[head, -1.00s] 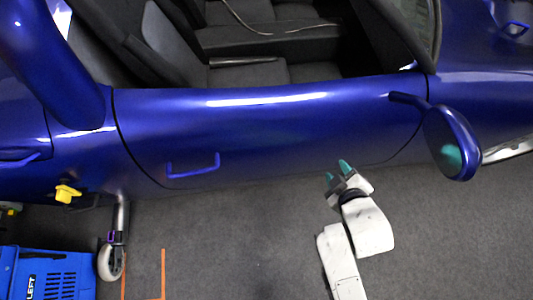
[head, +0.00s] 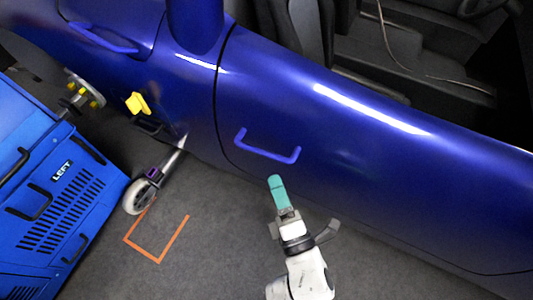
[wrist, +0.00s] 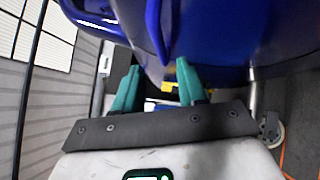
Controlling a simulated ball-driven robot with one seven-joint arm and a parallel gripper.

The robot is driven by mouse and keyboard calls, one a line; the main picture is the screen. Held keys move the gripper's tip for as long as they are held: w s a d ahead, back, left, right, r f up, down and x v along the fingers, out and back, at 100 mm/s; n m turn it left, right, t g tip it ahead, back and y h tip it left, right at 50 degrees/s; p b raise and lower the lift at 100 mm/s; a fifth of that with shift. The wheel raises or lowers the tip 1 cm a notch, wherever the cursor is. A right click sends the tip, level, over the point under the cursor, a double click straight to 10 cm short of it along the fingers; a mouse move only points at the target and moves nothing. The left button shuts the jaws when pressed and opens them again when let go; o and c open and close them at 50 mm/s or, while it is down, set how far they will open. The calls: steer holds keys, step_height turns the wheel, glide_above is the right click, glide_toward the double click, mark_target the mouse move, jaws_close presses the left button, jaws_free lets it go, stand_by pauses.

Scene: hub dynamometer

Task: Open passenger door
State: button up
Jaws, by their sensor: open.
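The passenger door (head: 330,130) is a glossy blue panel on the side of the car, closed along its seam in the head view. Its blue bar handle (head: 266,149) sits low near the door's left edge. My gripper (head: 277,182) is just below the handle, apart from it in the head view, with teal fingertips pointing toward the door. In the wrist view the two teal fingers (wrist: 157,86) are spread with nothing between them. A blue curved bar (wrist: 157,32), probably the handle, shows just beyond and between them.
A blue machine labelled LEFT (head: 55,190) stands at the left. A caster wheel (head: 139,197) and a yellow knob (head: 137,103) are near the car's lower side. Orange tape (head: 150,258) marks the grey floor.

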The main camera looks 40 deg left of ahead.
mark_target(265, 152)
steer(key=b+x, duration=0.1)
steer(key=x, duration=0.8)
jaws_close()
steer(key=shift+d, duration=0.1)
stand_by(0.3)
